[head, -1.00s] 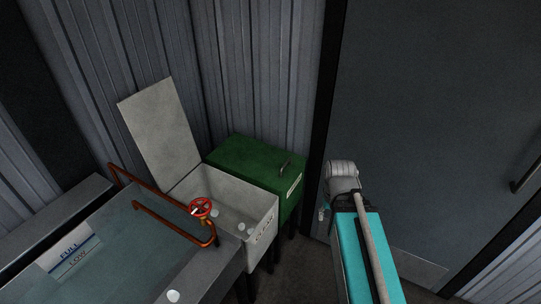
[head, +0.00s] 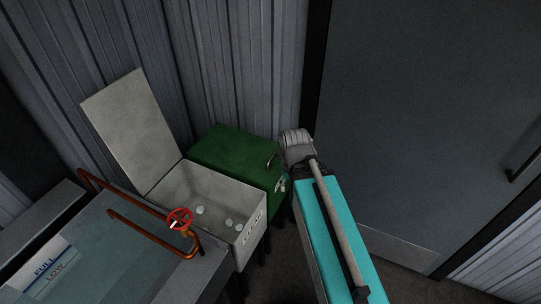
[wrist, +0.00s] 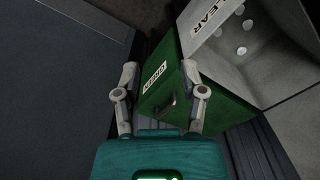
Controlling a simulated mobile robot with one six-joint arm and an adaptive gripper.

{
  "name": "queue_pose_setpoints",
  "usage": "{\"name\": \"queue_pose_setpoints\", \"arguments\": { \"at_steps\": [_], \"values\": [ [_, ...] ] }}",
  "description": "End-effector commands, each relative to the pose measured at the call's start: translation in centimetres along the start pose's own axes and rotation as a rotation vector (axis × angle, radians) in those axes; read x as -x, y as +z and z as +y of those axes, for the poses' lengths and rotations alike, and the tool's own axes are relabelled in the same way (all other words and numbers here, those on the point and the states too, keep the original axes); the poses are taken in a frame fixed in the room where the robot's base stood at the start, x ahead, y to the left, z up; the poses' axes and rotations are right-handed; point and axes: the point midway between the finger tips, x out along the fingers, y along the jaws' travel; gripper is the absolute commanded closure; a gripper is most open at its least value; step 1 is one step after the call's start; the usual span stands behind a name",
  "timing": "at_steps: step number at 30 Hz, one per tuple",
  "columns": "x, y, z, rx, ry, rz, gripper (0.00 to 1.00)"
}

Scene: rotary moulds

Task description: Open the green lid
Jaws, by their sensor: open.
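The green lid (head: 235,149) is shut on the green box, with a thin handle (head: 272,161) near its right edge. In the wrist view the box's front label (wrist: 154,74) reads GREEN, and the lid (wrist: 222,107) and handle (wrist: 172,104) lie beyond and below it. My gripper (wrist: 159,68) is open and empty. Its two fingers are apart, with the label and handle showing between them. In the head view my gripper (head: 283,184) is beside the box's right side, close to the handle, and mostly hidden by my wrist. I cannot tell whether it touches the box.
A grey CLEAR bin (head: 247,233) with its lid (head: 131,128) raised stands left of the green box and holds several pale pieces. A tank with orange pipe (head: 146,228) and red valve wheel (head: 180,219) is in front. A corrugated wall is behind; a dark door (head: 430,120) is right.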

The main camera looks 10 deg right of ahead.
Motion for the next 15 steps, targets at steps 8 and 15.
{"name": "queue_pose_setpoints", "arguments": {
  "at_steps": [8,15],
  "values": [
    [0.0,-0.3,0.0,-0.006,-0.002,0.001,0.46],
    [-0.3,-4.5,-0.8,-0.094,-0.025,0.015,0.46]
  ]
}}
